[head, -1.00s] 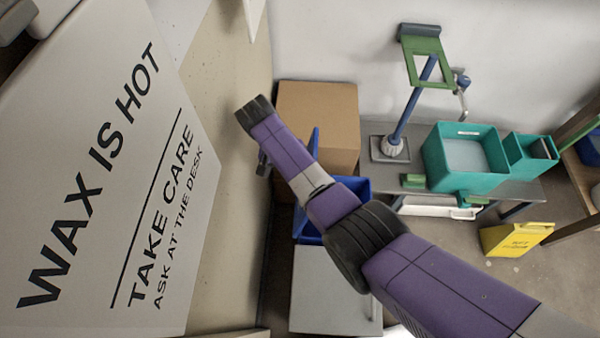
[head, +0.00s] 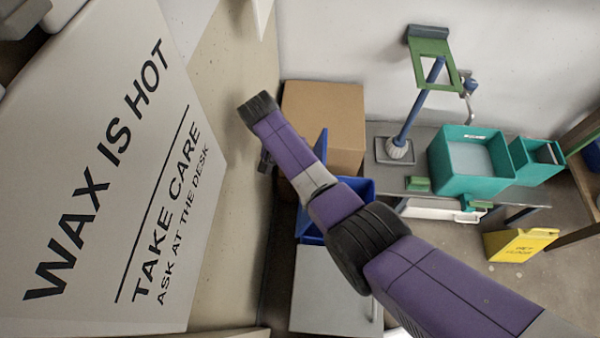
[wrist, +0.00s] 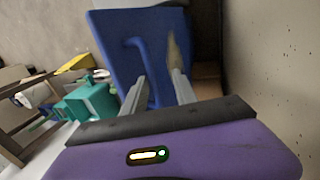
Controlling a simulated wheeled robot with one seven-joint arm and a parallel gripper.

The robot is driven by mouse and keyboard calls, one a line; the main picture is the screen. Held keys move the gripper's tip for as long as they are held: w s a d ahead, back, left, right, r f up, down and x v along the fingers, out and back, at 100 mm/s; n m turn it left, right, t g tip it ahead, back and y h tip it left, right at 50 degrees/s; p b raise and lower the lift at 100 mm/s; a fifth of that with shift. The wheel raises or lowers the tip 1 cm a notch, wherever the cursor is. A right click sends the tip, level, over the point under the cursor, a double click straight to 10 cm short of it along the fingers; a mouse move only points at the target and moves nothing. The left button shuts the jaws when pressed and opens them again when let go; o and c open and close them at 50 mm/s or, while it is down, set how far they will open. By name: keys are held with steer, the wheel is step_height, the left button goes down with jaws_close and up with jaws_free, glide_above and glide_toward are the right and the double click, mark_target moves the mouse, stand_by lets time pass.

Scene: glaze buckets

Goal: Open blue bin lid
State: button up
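The blue bin (head: 310,232) stands in the middle of the head view, partly hidden by my arm. Its blue lid (head: 321,148) is raised and seen nearly edge-on, and part of the bin's open top shows beside it. In the wrist view the lid (wrist: 118,38) is a broad blue panel ahead of my gripper (wrist: 157,85), with a raised ridge on its face. The two grey fingers are apart, with blue lid surface showing between them. I cannot tell whether a finger touches the lid.
A cardboard box (head: 325,115) stands behind the bin. A grey cabinet (head: 330,290) is in front of it. A cream wall panel (head: 225,200) is close on the left.

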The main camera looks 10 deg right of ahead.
steer(key=v, duration=0.6)
steer(key=shift+r, duration=0.2)
